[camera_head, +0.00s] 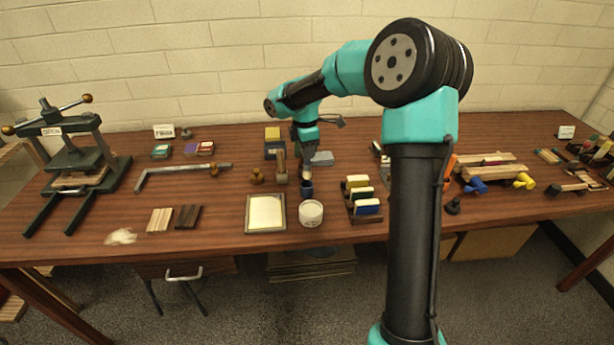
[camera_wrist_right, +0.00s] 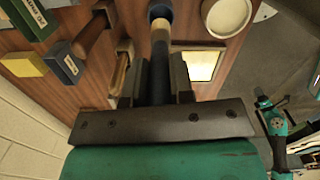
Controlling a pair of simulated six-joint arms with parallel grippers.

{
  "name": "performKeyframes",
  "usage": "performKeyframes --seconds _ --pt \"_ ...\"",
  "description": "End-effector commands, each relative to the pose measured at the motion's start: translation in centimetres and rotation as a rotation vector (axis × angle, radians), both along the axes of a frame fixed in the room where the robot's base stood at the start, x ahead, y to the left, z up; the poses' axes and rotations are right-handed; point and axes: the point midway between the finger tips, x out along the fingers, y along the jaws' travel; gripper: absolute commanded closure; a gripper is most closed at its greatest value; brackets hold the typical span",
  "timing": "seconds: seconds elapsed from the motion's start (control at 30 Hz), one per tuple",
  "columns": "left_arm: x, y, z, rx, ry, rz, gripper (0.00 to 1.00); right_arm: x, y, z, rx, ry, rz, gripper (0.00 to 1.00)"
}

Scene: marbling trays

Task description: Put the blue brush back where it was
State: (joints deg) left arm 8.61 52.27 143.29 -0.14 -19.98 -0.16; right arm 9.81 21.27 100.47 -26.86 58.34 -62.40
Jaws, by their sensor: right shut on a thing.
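My right gripper (camera_head: 306,168) is shut on the blue brush, whose dark blue handle (camera_wrist_right: 160,75) stands between the jaws in the right wrist view. The brush's tan lower part (camera_head: 307,173) shows below the gripper in the head view, roughly upright. In the wrist view a round blue end (camera_wrist_right: 160,12) lies beyond the tan part; I cannot tell how far the brush is inside the pot.
A white tub (camera_head: 311,213) and a framed pale yellow tray (camera_head: 250,229) stand close in front of the pot. A rack of coloured blocks (camera_head: 366,219) is to the right. A wooden-handled tool (camera_head: 281,166) stands just left, and a dark press (camera_head: 112,165) is far left.

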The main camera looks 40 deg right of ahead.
Motion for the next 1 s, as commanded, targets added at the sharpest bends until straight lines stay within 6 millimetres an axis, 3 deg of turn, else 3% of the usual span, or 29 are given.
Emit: performKeyframes --seconds 0.2,0.57,0.87,1.0 --pt "0.0 0.0 0.0 0.000 0.000 0.000 0.57 0.0 0.0 -3.1 0.001 0.002 -0.001 1.00" --pt "0.0 0.0 0.0 0.000 0.000 0.000 0.57 0.0 0.0 -3.5 0.000 0.001 -0.001 1.00" --pt "0.0 0.0 0.0 0.000 0.000 0.000 0.57 0.0 0.0 -6.8 0.001 0.003 0.000 1.00" --pt "0.0 0.0 0.0 0.000 0.000 0.000 0.57 0.0 0.0 -7.2 0.000 0.001 -0.001 1.00"
